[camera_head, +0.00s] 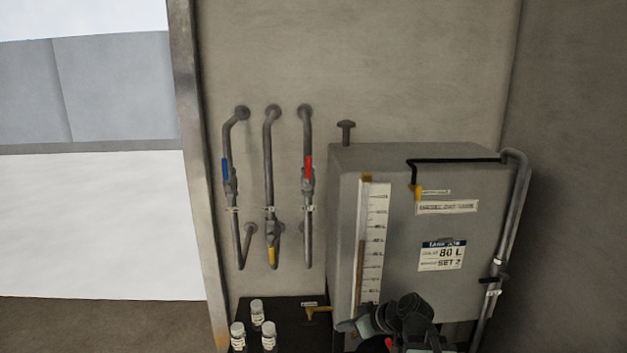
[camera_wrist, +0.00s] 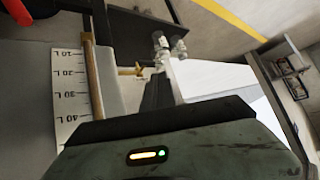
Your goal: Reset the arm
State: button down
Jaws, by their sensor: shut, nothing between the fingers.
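My gripper (camera_head: 347,325) shows at the bottom of the head view, in front of the lower part of a grey tank (camera_head: 470,280). My folded arm is beside it and hides part of the tank's lower front. In the wrist view my gripper (camera_wrist: 158,82) points away from the camera, with its dark fingers together and nothing seen between them. The gripper housing with an orange and a green light fills the bottom of that view.
A level scale (camera_head: 374,240) runs up the tank's front; a brass tap (camera_head: 318,310) is close to my gripper. Several capped bottles (camera_head: 257,312) stand on a dark surface at left. Three pipes with blue, yellow and red valve handles (camera_head: 309,167) are on the wall.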

jog(key=s+a+f+g+h, duration=0.2)
jog(key=s+f+g, duration=0.1)
jog(key=s+f, duration=0.1)
jog(key=s+d+f+m+g+h, duration=0.3)
jog(key=s+d+m+h, duration=0.2)
jog(key=s+d+m, duration=0.2)
jog(key=d+m, duration=0.1)
jog(key=d, duration=0.1)
jog(key=shift+s+d+f+h, duration=0.2)
jog(key=shift+d+f+h, duration=0.1)
jog(key=shift+d+f, duration=0.05)
